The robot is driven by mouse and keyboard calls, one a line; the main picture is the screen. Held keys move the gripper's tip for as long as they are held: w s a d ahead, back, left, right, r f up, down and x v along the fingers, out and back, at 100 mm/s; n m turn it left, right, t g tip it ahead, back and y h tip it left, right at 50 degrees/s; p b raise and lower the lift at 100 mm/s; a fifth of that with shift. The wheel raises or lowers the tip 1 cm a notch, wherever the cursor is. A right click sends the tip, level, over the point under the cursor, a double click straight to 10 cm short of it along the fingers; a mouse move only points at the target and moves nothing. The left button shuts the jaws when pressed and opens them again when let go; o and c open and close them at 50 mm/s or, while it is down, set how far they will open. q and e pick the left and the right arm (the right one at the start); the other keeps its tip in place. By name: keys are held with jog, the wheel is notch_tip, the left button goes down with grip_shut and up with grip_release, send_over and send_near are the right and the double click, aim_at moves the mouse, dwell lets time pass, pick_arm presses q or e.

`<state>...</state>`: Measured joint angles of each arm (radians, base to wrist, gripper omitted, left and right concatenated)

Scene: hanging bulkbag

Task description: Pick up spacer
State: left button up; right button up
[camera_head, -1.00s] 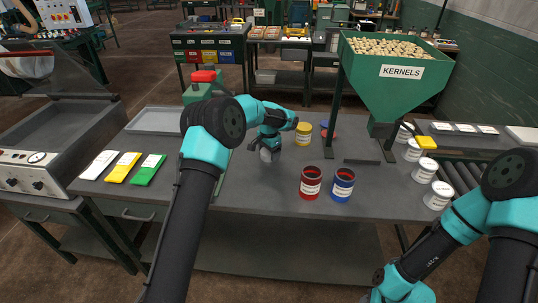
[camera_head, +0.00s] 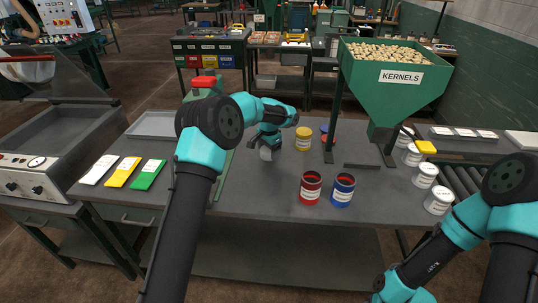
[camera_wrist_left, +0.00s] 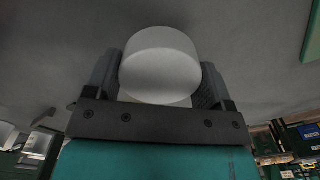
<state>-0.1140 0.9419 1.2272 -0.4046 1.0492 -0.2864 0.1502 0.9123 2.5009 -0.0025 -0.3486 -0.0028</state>
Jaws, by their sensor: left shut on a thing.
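Red (camera_head: 310,188) and blue (camera_head: 342,190) open cans stand at the table's front. A yellow can (camera_head: 303,139) is right of my left gripper. A green kernel hopper (camera_head: 397,82) stands at right, near several white cans. White, yellow and green packets (camera_head: 147,174) lie left.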

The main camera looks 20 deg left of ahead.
pick_arm(q)
jog(key=s+d, duration=0.1)
jog(key=s, duration=0.4)
jog(key=s+d+r, duration=0.1)
jog(key=s+d, duration=0.1)
jog(key=s, duration=0.3)
jog(key=s+d, duration=0.1)
jog(key=s, duration=0.4)
jog(key=shift+d+r, duration=0.15)
